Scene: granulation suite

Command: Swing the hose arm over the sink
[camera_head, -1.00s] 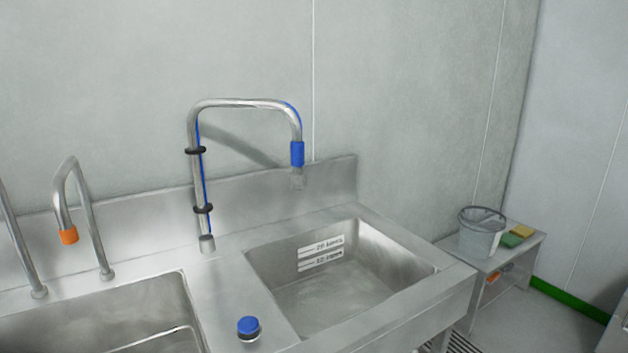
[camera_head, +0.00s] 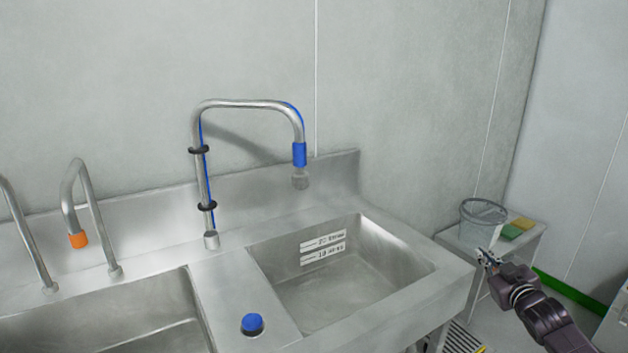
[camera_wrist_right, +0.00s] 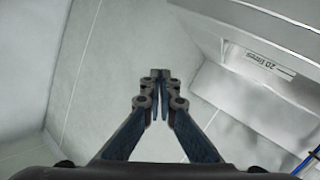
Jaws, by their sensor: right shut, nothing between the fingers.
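The hose arm (camera_head: 250,104) is a bent steel pipe with a blue hose along it and a blue sleeve (camera_head: 299,154) above its nozzle. It rises from the deck between the two basins, and its nozzle end points right, above the back left part of the right sink (camera_head: 390,262). My right gripper (camera_head: 484,256) is at the right of the head view, beyond the sink's right edge and well apart from the hose arm. In the right wrist view its fingers (camera_wrist_right: 160,76) are shut with nothing between them. My left gripper is not in view.
A blue knob (camera_head: 252,324) sits on the deck left of the right sink. Orange-tipped taps (camera_head: 78,240) stand at the left basin. A clear bucket (camera_head: 482,222) and yellow and green sponges (camera_head: 512,230) are on a low side table. The wall is close behind the sink.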

